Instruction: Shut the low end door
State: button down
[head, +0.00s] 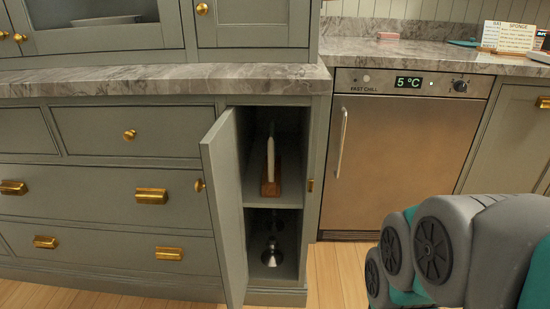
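The low end door (226,200) is a narrow grey-green cabinet door at the right end of the lower drawer unit. It stands wide open, swung out toward me from the left side of its opening. Its brass knob (199,185) shows at the free edge, facing left. The open cabinet (286,232) has an upper shelf with an upright white item in a wooden stand (270,175). Shiny metal pieces (272,255) stand in its lower space. My arm shows at the lower right, apart from the door. My gripper is not in view.
A stainless fridge (400,150) with a vertical handle stands right of the cabinet, shut. Drawers with brass pulls (151,196) lie to the left, shut. The marble counter (170,78) overhangs above. Some wooden floor (340,270) is clear in front of the fridge.

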aim_at(218, 149)
jog(key=i+j, duration=0.1)
jog(key=j, duration=0.4)
jog(key=i+j, duration=0.1)
jog(key=j, duration=0.4)
jog(key=i+j, duration=0.1)
jog(key=j, duration=0.4)
jog(key=z, duration=0.05)
